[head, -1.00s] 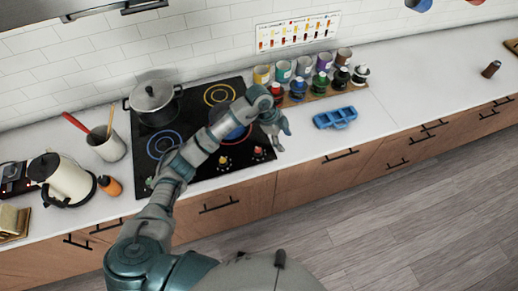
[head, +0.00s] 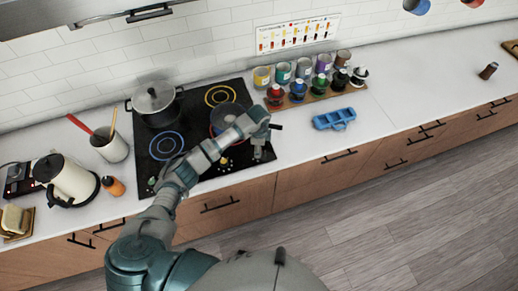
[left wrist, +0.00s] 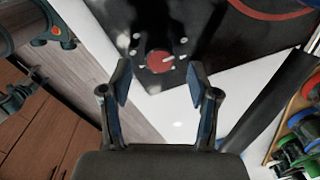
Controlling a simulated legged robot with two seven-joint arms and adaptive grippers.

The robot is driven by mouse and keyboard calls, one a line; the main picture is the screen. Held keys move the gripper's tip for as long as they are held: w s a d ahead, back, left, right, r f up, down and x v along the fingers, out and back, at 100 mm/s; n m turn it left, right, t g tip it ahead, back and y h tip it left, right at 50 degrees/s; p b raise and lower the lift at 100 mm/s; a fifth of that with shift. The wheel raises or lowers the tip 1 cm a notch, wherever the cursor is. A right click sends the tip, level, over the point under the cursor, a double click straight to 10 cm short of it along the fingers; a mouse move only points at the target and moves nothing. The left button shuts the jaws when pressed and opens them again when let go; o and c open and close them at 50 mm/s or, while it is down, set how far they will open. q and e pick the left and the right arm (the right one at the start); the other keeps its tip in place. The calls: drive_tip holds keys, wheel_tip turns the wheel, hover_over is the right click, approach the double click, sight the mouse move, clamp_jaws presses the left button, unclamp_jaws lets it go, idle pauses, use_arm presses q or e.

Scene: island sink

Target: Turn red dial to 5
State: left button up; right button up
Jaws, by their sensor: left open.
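The red dial (left wrist: 160,62) sits at the corner of the black cooktop (left wrist: 205,28) in the left wrist view. A pale pointer mark on it points right and slightly up, and small white marks ring it. My left gripper (left wrist: 160,80) is open and empty, its two fingers apart on either side of the dial's line. Whether they touch the dial cannot be told. In the head view my left gripper (head: 259,150) points down over the cooktop's front right corner and hides the red dial. A yellow dial (head: 224,161) shows to its left.
A lidded pot (head: 155,103) stands at the back left of the cooktop. A dark pan (head: 228,113) lies behind my forearm. Several paint bottles and cups stand on a wooden board (head: 322,94) to the right. A blue tray (head: 334,119) lies on clear white counter.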

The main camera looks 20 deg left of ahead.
use_arm(q)
drive_tip(key=shift+w+f, duration=0.1)
drive_tip(key=shift+f, duration=1.25)
drive_tip(key=c, duration=1.2)
drive_tip(key=shift+o, duration=0.2)
